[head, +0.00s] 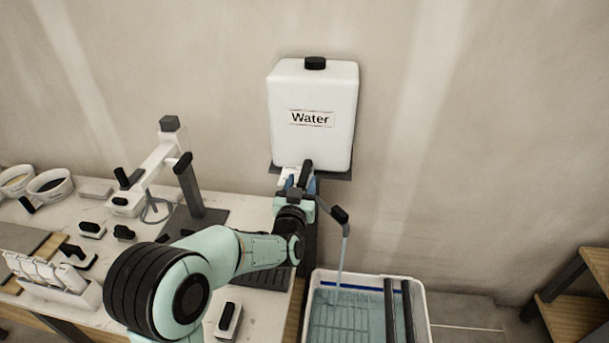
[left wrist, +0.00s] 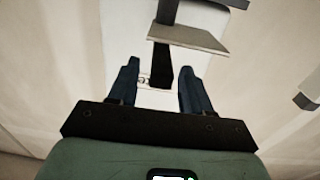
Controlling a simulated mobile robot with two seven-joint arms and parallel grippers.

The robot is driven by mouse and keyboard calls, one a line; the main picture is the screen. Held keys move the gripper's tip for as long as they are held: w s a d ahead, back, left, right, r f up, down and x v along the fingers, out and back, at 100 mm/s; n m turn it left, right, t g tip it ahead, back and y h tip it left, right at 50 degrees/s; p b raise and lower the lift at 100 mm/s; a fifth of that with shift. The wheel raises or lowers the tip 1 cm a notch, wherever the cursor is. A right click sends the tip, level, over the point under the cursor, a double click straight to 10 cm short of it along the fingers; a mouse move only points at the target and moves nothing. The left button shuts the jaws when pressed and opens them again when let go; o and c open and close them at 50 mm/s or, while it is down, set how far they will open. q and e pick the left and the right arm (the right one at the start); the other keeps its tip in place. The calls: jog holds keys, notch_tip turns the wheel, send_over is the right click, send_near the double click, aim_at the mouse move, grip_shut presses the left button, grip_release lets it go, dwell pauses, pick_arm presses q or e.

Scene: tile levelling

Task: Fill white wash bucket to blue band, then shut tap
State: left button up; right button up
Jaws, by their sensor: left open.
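The white water tank (head: 313,110), labelled "Water", stands on a dark bracket against the wall. The dark-tipped tap spout (head: 340,214) sticks out below it to the right. A thin water stream (head: 345,250) falls from it into the white wash bucket (head: 427,308). Bluish water (head: 345,312) covers the ribbed inside; the blue band (head: 358,288) shows on the far inner wall, and the exact gap to the water is unclear. My left gripper (head: 300,182) is at the tap below the tank, partly hidden. In the left wrist view its fingers (left wrist: 160,88) are apart, with a dark upright part (left wrist: 161,66) beyond them.
Two dark bars (head: 398,310) cross the bucket's right side. A worktable (head: 150,235) at left holds a white-armed stand (head: 185,180), black-handled tools and round tubs (head: 48,186). Wooden steps (head: 575,318) stand at right. The floor between steps and bucket looks clear.

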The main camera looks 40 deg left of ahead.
aim_at(304, 174)
pick_arm(q)
jog(key=shift+x, duration=2.05)
grip_shut()
